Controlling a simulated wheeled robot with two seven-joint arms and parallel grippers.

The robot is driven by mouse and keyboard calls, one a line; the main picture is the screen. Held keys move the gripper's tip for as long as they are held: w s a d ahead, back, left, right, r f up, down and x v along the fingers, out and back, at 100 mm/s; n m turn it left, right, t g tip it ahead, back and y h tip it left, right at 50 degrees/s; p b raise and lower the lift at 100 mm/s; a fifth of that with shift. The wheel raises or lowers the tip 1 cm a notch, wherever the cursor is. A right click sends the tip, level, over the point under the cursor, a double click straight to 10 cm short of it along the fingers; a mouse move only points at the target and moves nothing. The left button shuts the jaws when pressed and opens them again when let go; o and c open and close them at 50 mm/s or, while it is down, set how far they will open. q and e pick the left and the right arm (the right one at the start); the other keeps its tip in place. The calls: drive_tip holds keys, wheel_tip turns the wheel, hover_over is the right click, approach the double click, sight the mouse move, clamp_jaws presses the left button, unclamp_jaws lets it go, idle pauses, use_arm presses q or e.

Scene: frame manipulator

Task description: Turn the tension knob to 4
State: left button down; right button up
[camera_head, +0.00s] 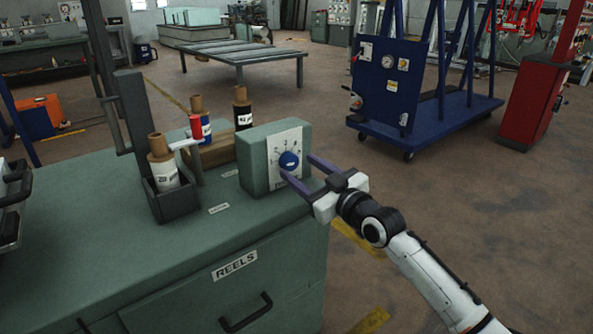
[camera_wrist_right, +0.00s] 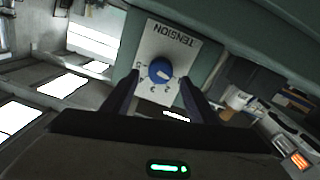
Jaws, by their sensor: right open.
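The blue tension knob (camera_head: 289,160) sits on a white dial plate (camera_head: 284,145) on the face of a green box (camera_head: 253,166) at the cabinet's right end. In the right wrist view the knob (camera_wrist_right: 160,71) has a white mark, and the plate (camera_wrist_right: 171,46) reads TENSION upside down, with small numbers around the knob. The mark's exact number is too small to tell. My right gripper (camera_head: 303,168) is open. Its two purple fingers point at the dial, one on either side of the knob, apart from it as far as I can tell. My left gripper is not in view.
The green cabinet (camera_head: 170,262) carries the box and bears a REELS label. A reel in a dark holder (camera_head: 175,203) and more reels (camera_head: 242,108) stand left of the box. A blue cart (camera_head: 425,120) and a red cabinet (camera_head: 537,100) stand behind; the floor to the right is open.

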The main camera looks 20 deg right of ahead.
sight(289, 161)
drive_tip(key=shift+x, duration=1.05)
drive_tip(key=shift+w+a, duration=0.15)
drive_tip(key=shift+w, duration=0.15)
drive_tip(key=c, duration=1.1)
drive_tip(key=shift+o, duration=0.2)
